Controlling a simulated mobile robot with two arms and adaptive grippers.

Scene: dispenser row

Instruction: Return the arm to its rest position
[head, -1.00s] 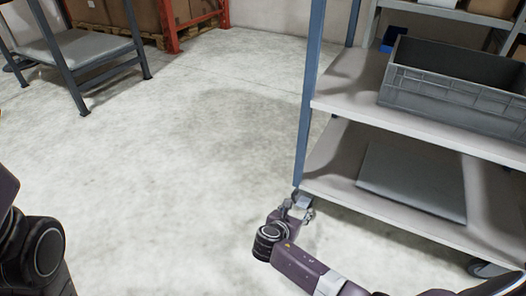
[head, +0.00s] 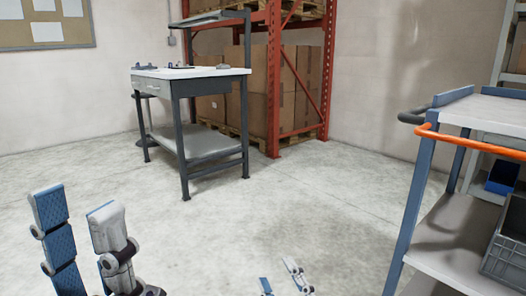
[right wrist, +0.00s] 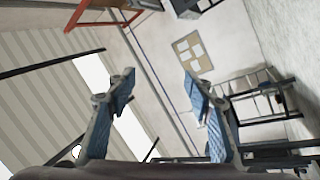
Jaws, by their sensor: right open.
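My left gripper (head: 82,222) stands at the lower left of the head view with its two blue-padded fingers pointing up. The fingers are apart, and nothing shows between them. My right gripper (head: 281,279) shows only as fingertips at the bottom edge of the head view, over the floor. In the right wrist view the same right gripper (right wrist: 160,88) has its fingers spread, with only the room behind them. Most of both arms is out of the head view.
A cart (head: 421,190) with an orange handle and a grey crate (head: 508,245) stands at the right. A workbench (head: 188,73) and a red rack (head: 274,85) with boxes stand at the back. The floor between is clear.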

